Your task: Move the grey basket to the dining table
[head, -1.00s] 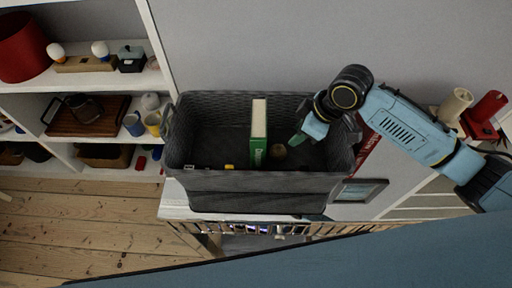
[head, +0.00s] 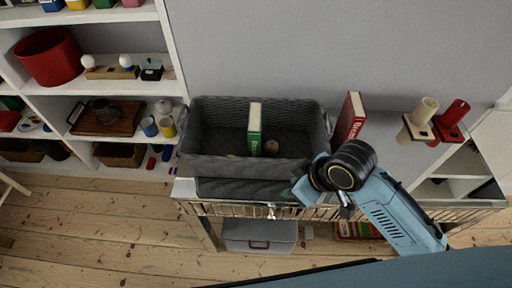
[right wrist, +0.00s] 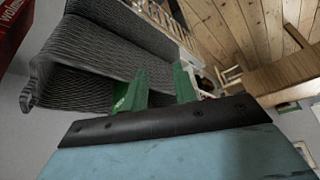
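The grey woven basket (head: 232,165) stands upright on a narrow white-topped side table (head: 186,188) against the wall. A brown wooden surface (right wrist: 290,82) in that view may be the dining table. My left gripper is not in view.
A red book (head: 350,118) and candle holders (head: 420,124) stand right of the basket. A white shelf unit (head: 172,60) with several items is at the left. A grey box (head: 258,235) sits under the side table. Floorboards (head: 90,225) at the left front are clear.

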